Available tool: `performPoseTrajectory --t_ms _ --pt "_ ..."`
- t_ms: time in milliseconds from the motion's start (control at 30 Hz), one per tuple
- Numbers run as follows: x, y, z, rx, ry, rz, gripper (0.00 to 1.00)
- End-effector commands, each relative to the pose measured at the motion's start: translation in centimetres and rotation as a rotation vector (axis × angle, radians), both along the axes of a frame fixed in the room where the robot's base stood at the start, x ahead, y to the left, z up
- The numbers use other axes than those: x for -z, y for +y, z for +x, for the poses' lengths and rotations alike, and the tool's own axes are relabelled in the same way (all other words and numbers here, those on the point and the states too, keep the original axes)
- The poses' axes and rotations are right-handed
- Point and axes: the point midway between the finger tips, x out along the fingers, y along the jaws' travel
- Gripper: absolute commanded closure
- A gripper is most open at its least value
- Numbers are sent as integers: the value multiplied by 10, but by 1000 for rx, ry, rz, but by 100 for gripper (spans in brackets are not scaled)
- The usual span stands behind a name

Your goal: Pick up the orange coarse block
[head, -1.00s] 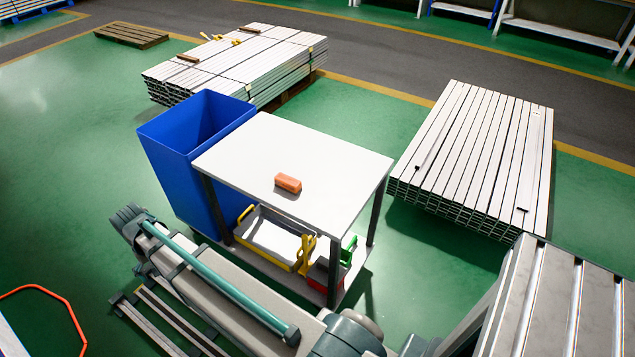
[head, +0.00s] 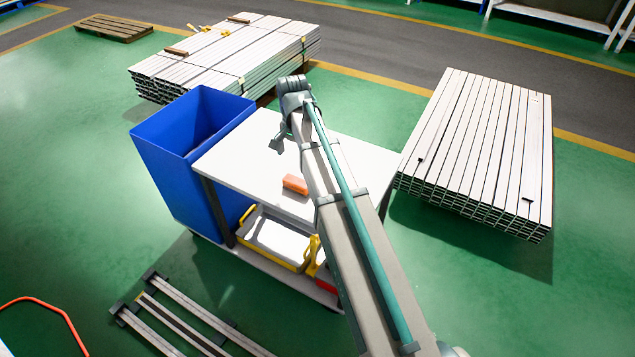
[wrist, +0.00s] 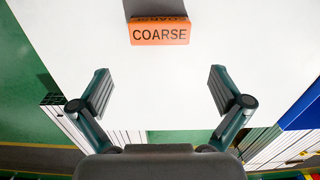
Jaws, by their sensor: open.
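The orange coarse block (head: 295,184) lies on the white tabletop (head: 236,152), close to my arm in the head view. In the wrist view the block (wrist: 160,32) is at the top centre with "COARSE" printed on its side. My gripper (wrist: 160,92) is open and empty, its two fingers spread wide. The block is beyond the fingertips and not between them. In the head view my gripper (head: 279,146) hangs over the far part of the table, and its fingers show only small there.
A tall blue bin (head: 172,178) stands at the table's left. The lower shelf holds a yellow-handled tray (head: 272,240) and a red box (head: 325,278). Stacks of metal profiles lie behind (head: 225,58) and to the right (head: 480,145). The tabletop around the block is clear.

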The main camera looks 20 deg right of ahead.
Motion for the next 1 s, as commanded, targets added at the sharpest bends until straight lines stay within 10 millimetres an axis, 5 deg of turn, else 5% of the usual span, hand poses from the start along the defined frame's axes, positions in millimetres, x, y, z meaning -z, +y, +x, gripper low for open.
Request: performPoseTrajectory --t_ms 1000 --pt "97 3 -7 31 7 0 0"
